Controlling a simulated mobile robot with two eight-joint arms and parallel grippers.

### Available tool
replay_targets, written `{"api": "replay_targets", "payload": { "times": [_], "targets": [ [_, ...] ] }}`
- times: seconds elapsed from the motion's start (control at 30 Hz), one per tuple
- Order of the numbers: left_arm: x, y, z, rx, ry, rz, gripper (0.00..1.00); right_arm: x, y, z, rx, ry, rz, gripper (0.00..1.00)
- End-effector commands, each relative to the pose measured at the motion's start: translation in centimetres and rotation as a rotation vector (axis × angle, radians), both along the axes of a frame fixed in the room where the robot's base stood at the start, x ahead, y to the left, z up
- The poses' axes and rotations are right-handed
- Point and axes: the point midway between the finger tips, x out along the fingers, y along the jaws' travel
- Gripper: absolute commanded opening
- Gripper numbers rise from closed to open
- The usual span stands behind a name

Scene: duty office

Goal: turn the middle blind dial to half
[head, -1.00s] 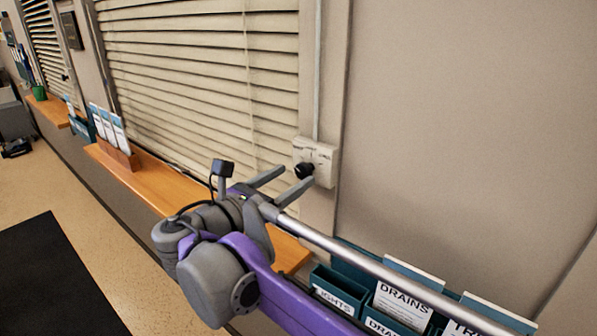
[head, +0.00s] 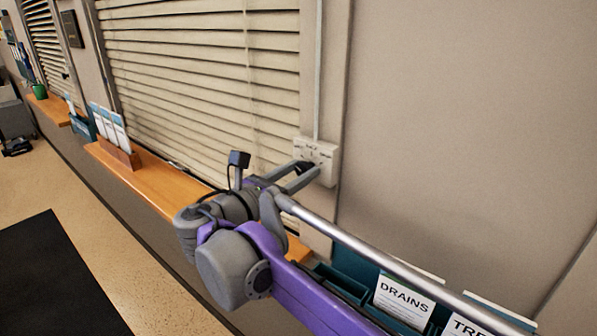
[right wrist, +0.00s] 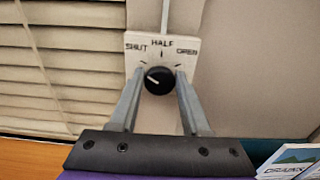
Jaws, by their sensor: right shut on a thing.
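The blind dial is a black round knob (right wrist: 158,80) on a cream wall plate (right wrist: 137,50) lettered SHUT, HALF and OPEN. Its white pointer mark is to the upper left, towards SHUT. In the head view the plate (head: 325,154) is on the post right of the large blind (head: 200,75). The blind's slats are pale and lie close together. My right gripper (head: 304,171) is at the plate, with one finger on each side of the knob, shut on it. In the head view the fingers mostly hide the knob. My left gripper is out of view.
A wooden sill (head: 160,183) with a leaflet holder (head: 115,150) runs under the blind. Teal leaflet boxes (head: 345,285) with cards hang below and right of the plate. The wall right of the post is bare. Another blind (head: 42,45) is at the far left.

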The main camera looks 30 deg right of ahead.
Motion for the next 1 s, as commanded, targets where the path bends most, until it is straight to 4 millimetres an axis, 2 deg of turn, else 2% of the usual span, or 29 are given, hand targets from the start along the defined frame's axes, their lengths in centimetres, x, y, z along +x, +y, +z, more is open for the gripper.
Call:
{"api": "replay_targets", "payload": {
  "times": [0.27,0.47,1.0],
  "targets": [
    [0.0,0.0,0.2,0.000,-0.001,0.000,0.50,0.0,0.0,0.0,0.007,-0.017,0.000,0.00],
    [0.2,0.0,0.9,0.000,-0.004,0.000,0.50,0.0,0.0,0.1,0.039,-0.092,0.000,0.00],
    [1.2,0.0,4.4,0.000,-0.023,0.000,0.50,-0.2,-0.1,0.1,0.222,-0.531,-0.001,0.00]
  ]
}}
